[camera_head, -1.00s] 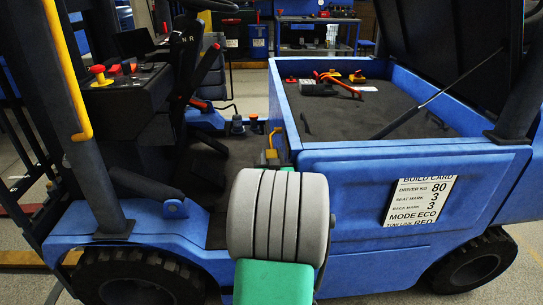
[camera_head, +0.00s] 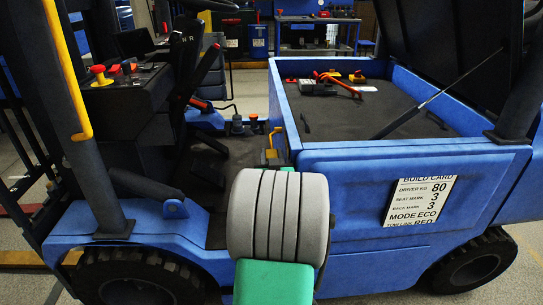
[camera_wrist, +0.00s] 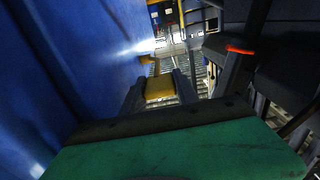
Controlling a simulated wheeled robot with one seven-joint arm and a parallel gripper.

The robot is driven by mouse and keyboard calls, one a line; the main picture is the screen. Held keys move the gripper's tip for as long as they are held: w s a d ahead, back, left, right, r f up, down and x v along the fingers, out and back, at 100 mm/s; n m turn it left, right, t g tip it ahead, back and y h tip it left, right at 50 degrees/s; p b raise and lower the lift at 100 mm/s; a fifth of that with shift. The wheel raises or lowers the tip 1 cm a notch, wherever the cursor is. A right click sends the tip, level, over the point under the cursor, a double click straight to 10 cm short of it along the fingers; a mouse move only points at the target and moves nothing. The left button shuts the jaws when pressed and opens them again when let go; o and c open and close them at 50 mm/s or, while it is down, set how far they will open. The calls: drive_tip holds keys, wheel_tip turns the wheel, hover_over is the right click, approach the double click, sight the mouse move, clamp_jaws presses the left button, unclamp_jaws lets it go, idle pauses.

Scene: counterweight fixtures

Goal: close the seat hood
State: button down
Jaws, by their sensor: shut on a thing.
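The seat hood (camera_head: 435,45) is a black panel standing raised at the upper right in the head view, its top cut off. A thin strut (camera_head: 437,95) links it to the open blue bay (camera_head: 400,152) of the truck. My gripper (camera_wrist: 160,84) shows in the wrist view, its two grey fingers on either side of a yellow piece (camera_wrist: 160,90), shut on it. In the head view my grey and green wrist hides the fingers. A yellow lever (camera_head: 270,157) shows just beyond it, beside the bay's left wall; it appears to be the held piece.
Red and yellow parts (camera_head: 338,82) lie on the bay's dark floor. A build card (camera_head: 420,202) is on the blue side panel. A dark post with a yellow rail (camera_head: 75,110) stands left. The control console (camera_head: 120,95) is behind it. Blue bodywork (camera_wrist: 75,60) is close left in the wrist view.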

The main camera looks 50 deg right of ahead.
wheel_tip(320, 180, down, 2)
drive_tip(key=t+h+b, duration=0.1)
drive_tip(key=b, duration=0.6)
drive_tip(key=c, duration=0.9)
unclamp_jaws()
drive_tip(key=v, duration=0.7)
drive_tip(key=shift+s+a+f, duration=0.1)
drive_tip(key=shift+s+a, duration=0.15)
drive_tip(key=shift+a, duration=0.05)
